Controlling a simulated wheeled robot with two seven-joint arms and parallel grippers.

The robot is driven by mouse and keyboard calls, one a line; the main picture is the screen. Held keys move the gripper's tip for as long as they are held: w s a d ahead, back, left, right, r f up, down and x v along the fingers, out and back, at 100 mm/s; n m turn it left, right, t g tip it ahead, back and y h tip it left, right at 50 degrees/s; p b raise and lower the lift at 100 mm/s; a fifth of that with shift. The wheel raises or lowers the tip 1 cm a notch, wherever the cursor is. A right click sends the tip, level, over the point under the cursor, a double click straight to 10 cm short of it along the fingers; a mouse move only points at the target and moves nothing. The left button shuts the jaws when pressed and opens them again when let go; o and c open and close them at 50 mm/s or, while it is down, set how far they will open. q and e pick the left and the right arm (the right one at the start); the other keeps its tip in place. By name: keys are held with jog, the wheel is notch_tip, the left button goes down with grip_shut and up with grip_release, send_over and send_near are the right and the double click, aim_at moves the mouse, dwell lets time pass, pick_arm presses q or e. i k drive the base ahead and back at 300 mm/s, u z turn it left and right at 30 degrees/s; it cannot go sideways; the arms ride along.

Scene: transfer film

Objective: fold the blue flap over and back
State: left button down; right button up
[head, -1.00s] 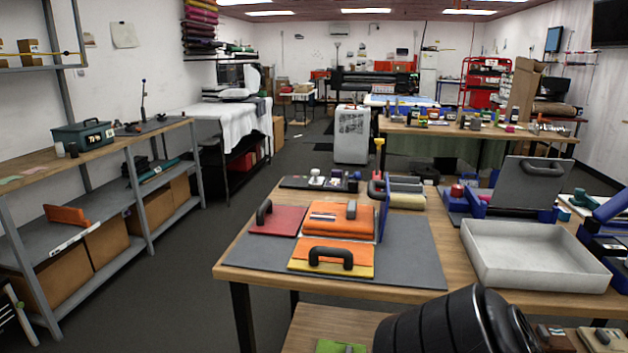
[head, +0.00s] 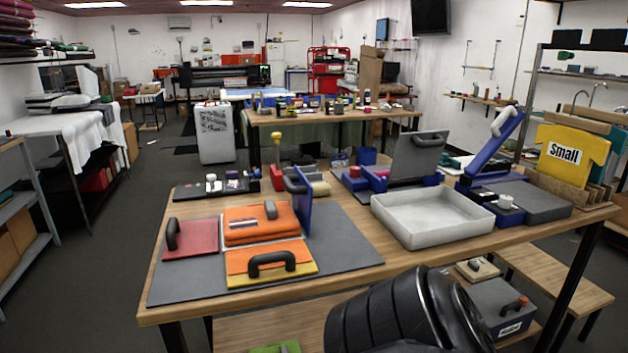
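The blue flap (head: 304,207) stands upright, seen nearly edge-on, at the right side of the folding board on the wooden table. A dark handle (head: 294,181) shows near its top. A red flap (head: 192,240) with a black handle lies flat at the left. An orange-and-yellow flap (head: 270,263) with a black handle lies at the front. Neither of my grippers is in view; a black ribbed part, apparently my arm, shows at the bottom.
A grey mat (head: 345,250) lies under the board. A grey tray (head: 431,218) stands to the right, with a blue press (head: 493,150) beyond it. A dark strip with small items (head: 214,186) lies behind the board. The mat right of the blue flap is clear.

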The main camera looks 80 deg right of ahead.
aim_at(302, 191)
jog(key=z, duration=2.3)
